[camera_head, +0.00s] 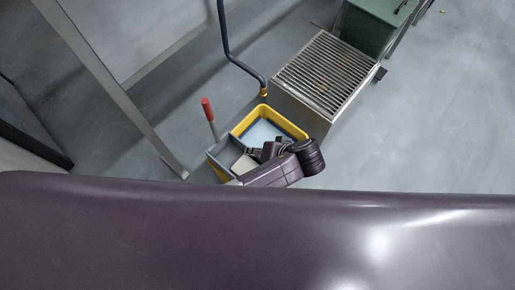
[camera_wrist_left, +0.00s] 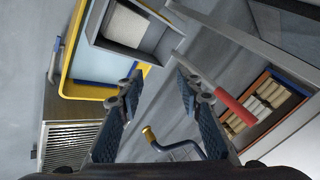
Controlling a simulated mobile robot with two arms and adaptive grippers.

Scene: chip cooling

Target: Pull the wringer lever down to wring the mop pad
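The yellow mop bucket (camera_head: 303,132) stands on the floor in the head view, with the grey wringer (camera_head: 226,152) at its left side. The wringer lever (camera_head: 207,110) rises beside it, tilted, with a red grip on top. In the left wrist view the red grip (camera_wrist_left: 235,110) lies to the right of the fingers, apart from the space between them. A pale pad (camera_wrist_left: 125,24) shows inside the wringer. My left gripper (camera_wrist_left: 159,76) is open and empty; in the head view my left arm (camera_head: 275,172) is over the bucket's near side. My right gripper is not in view.
A metal grate (camera_head: 325,75) adjoins the bucket's far right, with a green box (camera_head: 370,28) behind. A dark bent handle (camera_head: 228,50) stands at the bucket's back. A slanted grey post (camera_head: 110,85) is left. An orange-framed tray of rolls (camera_wrist_left: 270,95) is at right.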

